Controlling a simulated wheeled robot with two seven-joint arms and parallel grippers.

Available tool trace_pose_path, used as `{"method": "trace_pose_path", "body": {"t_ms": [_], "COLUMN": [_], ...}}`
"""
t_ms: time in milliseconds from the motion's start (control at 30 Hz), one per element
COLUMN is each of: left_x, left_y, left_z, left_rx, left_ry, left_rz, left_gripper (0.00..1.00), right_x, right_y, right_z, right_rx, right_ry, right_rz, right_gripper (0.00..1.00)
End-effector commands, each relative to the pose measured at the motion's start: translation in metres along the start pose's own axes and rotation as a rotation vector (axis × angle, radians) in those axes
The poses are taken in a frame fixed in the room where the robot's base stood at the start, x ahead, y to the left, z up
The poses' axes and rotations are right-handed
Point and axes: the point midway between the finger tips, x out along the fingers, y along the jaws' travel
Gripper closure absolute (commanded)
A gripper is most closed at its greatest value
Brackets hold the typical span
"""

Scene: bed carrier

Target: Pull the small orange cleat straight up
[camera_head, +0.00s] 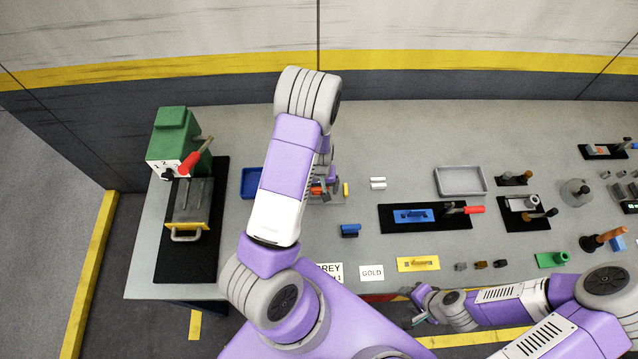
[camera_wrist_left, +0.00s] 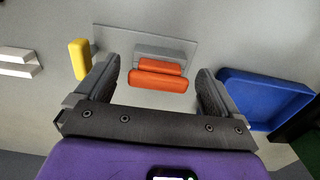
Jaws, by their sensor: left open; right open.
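The orange cleat (camera_wrist_left: 158,81) shows in the left wrist view as a longer rounded orange bar with a shorter orange bar behind it. A grey block (camera_wrist_left: 160,52) is just behind, on a thin grey plate (camera_wrist_left: 120,40). My left gripper (camera_wrist_left: 159,84) is open, with one finger on each side of the cleat and visible gaps to both. In the head view the left gripper (camera_head: 326,190) is over the orange part (camera_head: 316,189), which my arm partly hides. My right gripper (camera_head: 418,316) is open and empty near the table's front edge.
A blue tray (camera_wrist_left: 262,98) lies right of the cleat in the wrist view, and a yellow bar (camera_wrist_left: 80,58) left. White bars (camera_head: 377,183), a blue block (camera_head: 349,230) and a black board (camera_head: 390,222) lie to the right in the head view.

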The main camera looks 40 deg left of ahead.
Motion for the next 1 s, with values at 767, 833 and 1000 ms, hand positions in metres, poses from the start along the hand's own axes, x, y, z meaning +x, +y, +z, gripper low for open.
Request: {"method": "trace_pose_path", "body": {"t_ms": [767,833,1000], "left_x": [0.0007,0.0006,0.0004], "left_y": [0.0003,0.0003,0.0005], "left_z": [-0.0002,-0.0002,-0.0005], "left_rx": [0.000,0.000,0.000], "left_ry": [0.001,0.001,0.002], "left_rz": [0.001,0.001,0.001], "left_gripper": [0.44,0.55,0.74], "right_x": [-0.0001,-0.0001,-0.0001], "right_y": [-0.0001,-0.0001,-0.0001], "right_z": [0.0000,0.0000,0.0000], "right_rx": [0.000,0.000,0.000], "right_ry": [0.000,0.000,0.000], "right_rz": [0.000,0.000,0.000], "right_gripper": [0.57,0.57,0.57]}}
